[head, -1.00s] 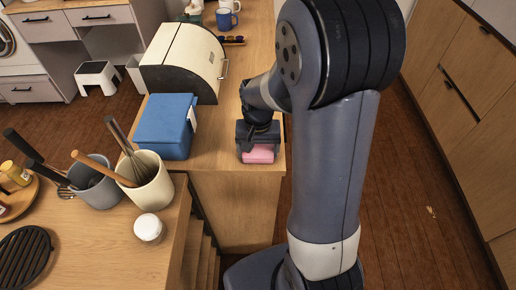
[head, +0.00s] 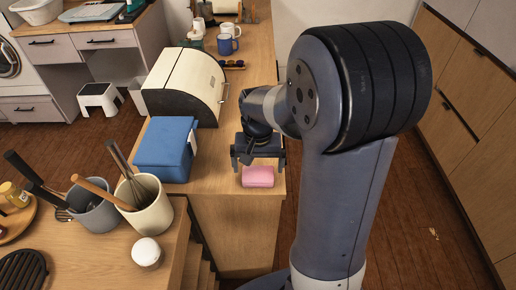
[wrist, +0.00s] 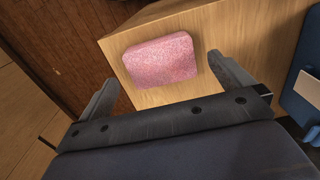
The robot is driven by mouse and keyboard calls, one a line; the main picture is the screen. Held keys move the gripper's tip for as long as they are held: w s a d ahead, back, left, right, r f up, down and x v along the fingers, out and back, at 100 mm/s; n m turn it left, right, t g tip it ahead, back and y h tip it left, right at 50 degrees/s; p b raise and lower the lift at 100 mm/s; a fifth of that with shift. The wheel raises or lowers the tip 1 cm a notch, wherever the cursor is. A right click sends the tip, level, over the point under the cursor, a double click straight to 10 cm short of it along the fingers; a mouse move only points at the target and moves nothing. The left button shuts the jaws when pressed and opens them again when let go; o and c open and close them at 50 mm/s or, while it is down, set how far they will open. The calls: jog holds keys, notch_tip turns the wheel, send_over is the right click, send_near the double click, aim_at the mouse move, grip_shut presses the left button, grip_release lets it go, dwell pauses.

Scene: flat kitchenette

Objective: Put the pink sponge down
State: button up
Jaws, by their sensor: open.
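The pink sponge (head: 258,176) lies flat on the wooden counter (head: 215,178) near its front right corner. It also shows in the wrist view (wrist: 160,60), with bare wood around it. My gripper (head: 258,160) is open, with its fingers wide apart, just behind the sponge in the head view. In the wrist view the two fingertips (wrist: 162,80) stand to either side of the sponge's near part, and neither seems to touch it. Nothing is between the fingers' bases.
A blue box (head: 165,150) stands left of my gripper, and a bread box (head: 187,88) stands behind it. A utensil crock (head: 145,205) and a white round jar (head: 146,252) stand at the front left. The counter edge is close to the sponge.

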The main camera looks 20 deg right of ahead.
aim_at(258, 175)
notch_tip(258, 175, up, 8)
dwell(0.5)
notch_tip(258, 175, down, 13)
jog(key=shift+r, duration=0.15)
jog(key=shift+w+r, duration=0.1)
jog(key=shift+r, duration=0.95)
